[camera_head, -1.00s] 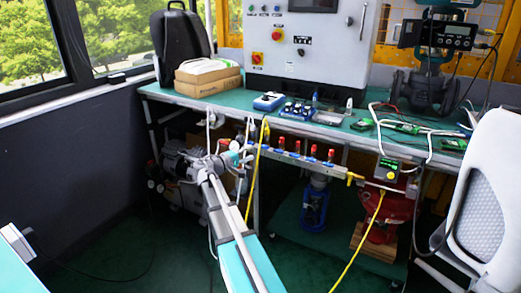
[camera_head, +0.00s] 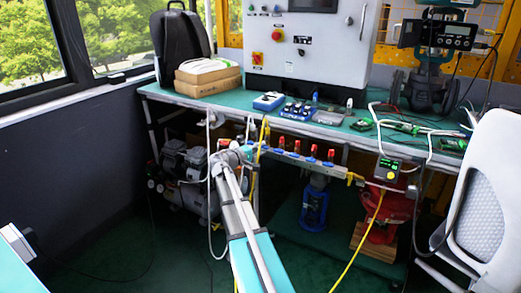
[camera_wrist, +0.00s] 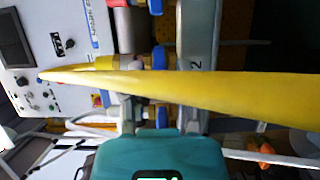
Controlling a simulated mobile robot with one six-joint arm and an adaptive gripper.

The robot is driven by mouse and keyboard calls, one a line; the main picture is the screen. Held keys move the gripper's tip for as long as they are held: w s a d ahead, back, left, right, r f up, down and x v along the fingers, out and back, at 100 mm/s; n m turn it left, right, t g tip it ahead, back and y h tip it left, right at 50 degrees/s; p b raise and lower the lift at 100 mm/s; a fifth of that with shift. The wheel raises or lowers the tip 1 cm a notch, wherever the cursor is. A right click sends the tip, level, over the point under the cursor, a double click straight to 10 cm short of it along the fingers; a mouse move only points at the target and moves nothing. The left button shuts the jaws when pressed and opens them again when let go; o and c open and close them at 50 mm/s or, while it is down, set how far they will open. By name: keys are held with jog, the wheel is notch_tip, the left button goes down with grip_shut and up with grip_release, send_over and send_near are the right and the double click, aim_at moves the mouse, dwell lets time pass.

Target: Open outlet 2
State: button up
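The manifold (camera_head: 310,160) runs along the bench's front edge with several red valve handles (camera_head: 297,147). My gripper (camera_head: 238,150) is at its left end, and its fingers are too small to make out in the head view. In the wrist view my gripper (camera_wrist: 161,118) has two fingers standing apart, with a blue fitting (camera_wrist: 162,113) showing between them. A yellow hose (camera_wrist: 200,92) crosses in front and hides the fingertips. A label "2" (camera_wrist: 196,65) is on the grey bar beyond the hose. Part of a red handle (camera_wrist: 121,3) shows at the top. Contact with a handle cannot be told.
The yellow hose (camera_head: 262,140) also hangs beside my gripper in the head view. A compressor (camera_head: 185,180) stands under the bench at left. A white chair (camera_head: 480,205) is at right. Open floor (camera_head: 130,250) lies at front left.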

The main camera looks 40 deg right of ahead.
grip_shut()
jog(key=shift+r+m+p, duration=0.1)
jog(key=shift+m+p, duration=0.2)
jog(key=m+y+p, duration=0.1)
jog(key=m+p, duration=0.1)
jog(key=shift+r+m, duration=0.15)
jog(key=shift+m, duration=0.15)
jog(key=m+t+y+p, duration=0.1)
jog(key=m+p, duration=0.1)
jog(key=m, duration=0.1)
jog(key=shift+s+y, duration=0.15)
jog(key=shift+y, duration=0.15)
jog(key=m+t+y+p, duration=0.1)
jog(key=m, duration=0.1)
jog(key=m+t+p, duration=0.1)
jog(key=m, duration=0.1)
jog(key=shift+s+y, duration=0.15)
jog(key=shift+y, duration=0.25)
jog(key=m+t+y+p, duration=0.1)
jog(key=m+t, duration=0.1)
jog(key=m, duration=0.1)
jog(key=shift+d, duration=0.1)
